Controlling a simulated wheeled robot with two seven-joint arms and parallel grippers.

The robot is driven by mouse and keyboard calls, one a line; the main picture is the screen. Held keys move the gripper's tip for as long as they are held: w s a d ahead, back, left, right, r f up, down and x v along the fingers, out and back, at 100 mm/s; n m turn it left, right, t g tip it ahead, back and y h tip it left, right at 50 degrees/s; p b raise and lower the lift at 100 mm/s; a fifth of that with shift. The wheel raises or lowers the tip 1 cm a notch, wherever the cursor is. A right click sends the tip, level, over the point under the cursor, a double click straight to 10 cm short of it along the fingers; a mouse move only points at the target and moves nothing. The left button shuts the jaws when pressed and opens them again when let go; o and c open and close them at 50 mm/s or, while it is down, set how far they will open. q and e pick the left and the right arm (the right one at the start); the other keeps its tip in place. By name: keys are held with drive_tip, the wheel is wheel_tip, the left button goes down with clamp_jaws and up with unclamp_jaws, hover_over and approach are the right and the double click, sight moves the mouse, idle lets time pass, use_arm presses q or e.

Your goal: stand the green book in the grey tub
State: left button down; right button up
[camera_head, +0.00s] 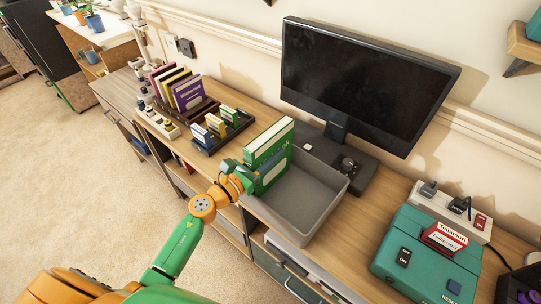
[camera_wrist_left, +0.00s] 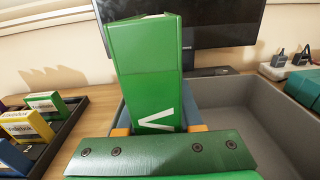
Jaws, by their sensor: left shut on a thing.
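The green book (camera_head: 268,141) is upright at the left end of the grey tub (camera_head: 318,206). My left gripper (camera_head: 250,178) comes in from the left and is shut on the book. In the left wrist view the book (camera_wrist_left: 148,75) stands up beyond the gripper's green body, with a white mark low on its spine. The tub (camera_wrist_left: 248,98) extends to the right of it there and its visible part is empty. The gripper hides the book's lower end, so I cannot tell whether it touches the tub floor. My right gripper is not in view.
A dark monitor (camera_head: 362,85) stands behind the tub on the wooden desk. A dark tray (camera_head: 222,134) with small boxes and a rack of books (camera_head: 185,95) are to the left. A teal case (camera_head: 425,255) and a power strip (camera_head: 452,210) are to the right.

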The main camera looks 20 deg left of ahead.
use_arm(q)
drive_tip(key=shift+s+f+b, duration=0.1)
drive_tip(key=shift+f+b, duration=0.05)
drive_tip(key=shift+b, duration=0.15)
drive_tip(key=c, duration=0.6)
unclamp_jaws()
drive_tip(key=shift+o, duration=0.2)
drive_tip(key=shift+a+r+p, duration=0.1)
drive_tip(key=shift+r+p, duration=0.15)
drive_tip(key=shift+p, duration=0.1)
drive_tip(key=b+v, duration=0.3)
drive_tip(key=v, duration=0.8)
drive_tip(key=shift+s, duration=0.4)
drive_tip(key=shift+a, duration=0.15)
